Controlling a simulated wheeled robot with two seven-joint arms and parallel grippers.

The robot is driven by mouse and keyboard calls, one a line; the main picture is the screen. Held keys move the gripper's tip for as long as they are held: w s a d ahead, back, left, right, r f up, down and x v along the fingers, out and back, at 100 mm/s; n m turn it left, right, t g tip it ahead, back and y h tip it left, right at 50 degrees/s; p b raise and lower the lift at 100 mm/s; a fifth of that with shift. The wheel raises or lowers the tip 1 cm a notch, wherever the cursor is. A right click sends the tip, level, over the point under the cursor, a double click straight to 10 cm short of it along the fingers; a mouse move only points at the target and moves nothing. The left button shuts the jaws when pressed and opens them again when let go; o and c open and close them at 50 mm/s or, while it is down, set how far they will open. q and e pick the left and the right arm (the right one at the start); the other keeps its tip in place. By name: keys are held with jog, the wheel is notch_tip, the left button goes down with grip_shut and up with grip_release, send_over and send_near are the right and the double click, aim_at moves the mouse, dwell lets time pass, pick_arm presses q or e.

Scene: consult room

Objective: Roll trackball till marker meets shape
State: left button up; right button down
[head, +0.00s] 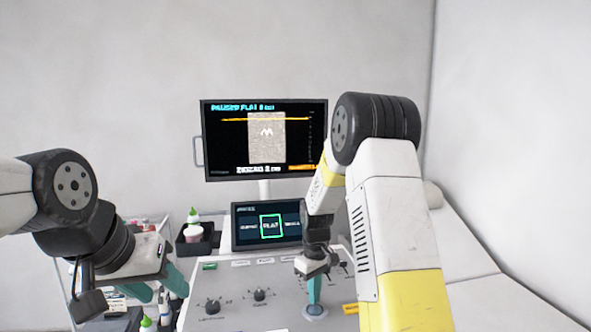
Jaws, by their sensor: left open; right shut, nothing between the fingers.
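The upper monitor (265,140) shows a grey speckled rectangle with a white M-like mark near its middle and an orange line across its upper part. Which of these is the marker and which the shape I cannot tell. The trackball (315,311) sits on the grey console at the lower right, partly hidden by my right gripper (314,297). That gripper is shut, pointing down with its teal fingertips over the trackball; contact is unclear. My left gripper (159,287) is open and empty at the left, beside the console.
A smaller screen (268,225) with a green-framed middle tile stands below the monitor. Knobs (212,306) stick up from the console's left part. Bottles and a black holder (197,243) stand at the left. A padded bed (470,265) lies at the right.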

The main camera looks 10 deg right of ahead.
jog(key=shift+f, duration=0.45)
jog(key=shift+s, duration=0.8)
dwell(0.5)
jog(key=shift+r, duration=2.5)
jog(key=shift+w+f+m, duration=0.25)
jog(key=shift+f+m, duration=0.3)
jog(key=shift+m, duration=0.45)
jog(key=shift+w+f+m, duration=0.25)
jog(key=shift+f+m, duration=0.35)
jog(key=shift+m, duration=0.4)
jog(key=shift+w+f+m, duration=0.25)
jog(key=shift+f+m, duration=0.3)
jog(key=shift+m, duration=0.45)
jog(key=shift+f, duration=0.8)
